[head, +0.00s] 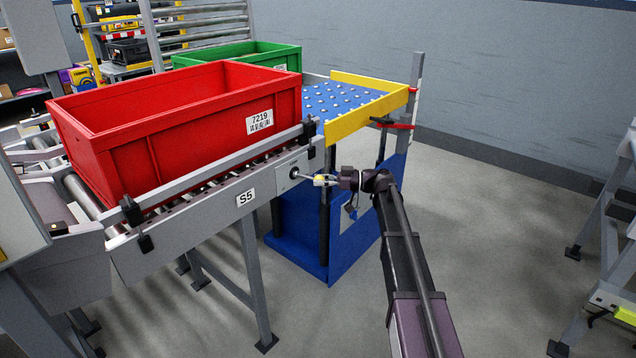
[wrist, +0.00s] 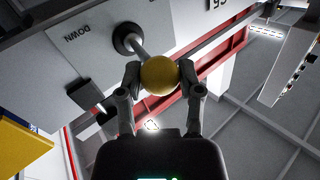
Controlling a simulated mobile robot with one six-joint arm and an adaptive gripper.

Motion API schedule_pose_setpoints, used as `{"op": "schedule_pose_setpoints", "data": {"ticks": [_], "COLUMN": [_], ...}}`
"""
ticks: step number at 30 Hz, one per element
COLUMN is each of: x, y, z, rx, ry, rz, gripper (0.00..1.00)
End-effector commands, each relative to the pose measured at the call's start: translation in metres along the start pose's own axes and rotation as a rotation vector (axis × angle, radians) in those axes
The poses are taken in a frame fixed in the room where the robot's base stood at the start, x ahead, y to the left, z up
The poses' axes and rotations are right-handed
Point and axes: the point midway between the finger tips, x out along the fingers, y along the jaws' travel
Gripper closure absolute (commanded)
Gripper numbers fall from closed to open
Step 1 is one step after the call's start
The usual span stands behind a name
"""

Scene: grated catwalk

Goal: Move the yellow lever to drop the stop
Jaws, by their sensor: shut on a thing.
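The yellow lever knob (wrist: 159,76) sits between the two fingers of my gripper (wrist: 163,84) in the wrist view. Both fingers touch it, one on each side. Its metal rod runs to a dark round pivot (wrist: 127,38) on a grey plate marked DOWN (wrist: 78,36). In the head view my gripper (head: 332,181) is at the right end of the conveyor side rail, and the lever rod (head: 305,176) points right from its plate. The red crate (head: 150,150), labelled 7219, stands on the roller conveyor (head: 190,215). I cannot tell which part is the stop.
A blue ball-transfer table (head: 350,100) with a yellow edge (head: 365,117) adjoins the conveyor's end. A green crate (head: 245,52) stands behind the red one. Grey stands (head: 600,250) are at the far right. The floor (head: 480,220) between is clear.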

Motion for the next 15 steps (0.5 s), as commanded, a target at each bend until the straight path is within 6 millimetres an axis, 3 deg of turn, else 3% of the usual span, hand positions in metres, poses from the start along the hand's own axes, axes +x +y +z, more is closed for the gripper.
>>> {"op": "schedule_pose_setpoints", "data": {"ticks": [15], "x": [-0.006], "y": [0.019], "z": [-0.003], "rx": [0.000], "ry": [-0.002], "rz": [-0.001], "gripper": [1.00]}}
